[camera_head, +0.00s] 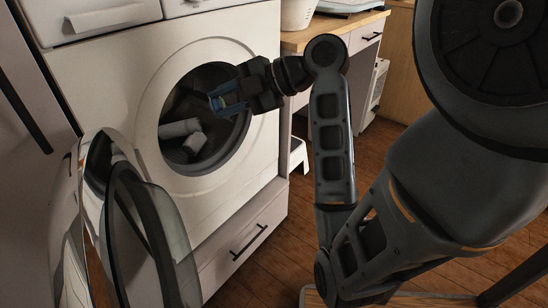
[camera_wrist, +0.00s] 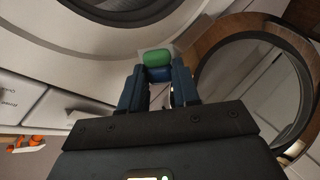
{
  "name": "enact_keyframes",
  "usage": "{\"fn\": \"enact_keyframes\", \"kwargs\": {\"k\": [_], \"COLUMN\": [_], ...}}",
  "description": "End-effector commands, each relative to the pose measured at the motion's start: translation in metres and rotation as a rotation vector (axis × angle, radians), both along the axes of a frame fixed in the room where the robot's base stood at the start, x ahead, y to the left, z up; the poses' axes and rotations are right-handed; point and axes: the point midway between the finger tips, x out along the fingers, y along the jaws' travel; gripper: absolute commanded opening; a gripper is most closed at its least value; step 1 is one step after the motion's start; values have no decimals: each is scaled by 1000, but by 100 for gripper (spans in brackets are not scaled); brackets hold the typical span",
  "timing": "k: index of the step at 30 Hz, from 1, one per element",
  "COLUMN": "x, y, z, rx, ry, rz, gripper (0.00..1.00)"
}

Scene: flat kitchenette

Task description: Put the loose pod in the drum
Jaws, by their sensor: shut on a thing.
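The loose pod (camera_wrist: 158,57), green on one side and blue on the other, is held between the fingertips of my gripper (camera_wrist: 157,82) in the wrist view. In the head view my gripper (camera_head: 222,103) is at the washer's round opening, with a small greenish-blue bit of the pod showing at its tips. The drum (camera_head: 208,155) is dark inside, with pale rolled cloth (camera_head: 180,128) in it. I cannot tell from these views how far the fingertips reach past the rim.
The washer's door (camera_head: 150,245) hangs open at the lower left, and it also shows at the right of the wrist view (camera_wrist: 200,82). A drawer (camera_head: 245,240) is below the washer. A wooden counter (camera_head: 335,28) with a white basket (camera_head: 297,14) stands behind at the right.

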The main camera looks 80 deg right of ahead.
Motion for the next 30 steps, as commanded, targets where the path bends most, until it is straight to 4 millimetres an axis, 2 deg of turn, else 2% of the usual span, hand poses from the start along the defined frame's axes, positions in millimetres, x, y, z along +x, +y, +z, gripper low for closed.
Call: {"fn": "enact_keyframes", "kwargs": {"k": [1, 3, 9, 12, 16, 20, 30], "x": [-11, -26, -65, -80, -92, -93, -63], "y": [0, -2, -3, -2, -1, -3, -21], "z": [-23, -43, -93, -109, -120, -123, -125], "rx": [11, 9, 0, -6, -14, -17, -18], "ry": [-11, -34, -96, -119, -139, -145, -147], "rz": [-34, -82, -190, -224, -250, -259, -257], "gripper": [19, 19, 19, 19, 19, 19, 19]}}
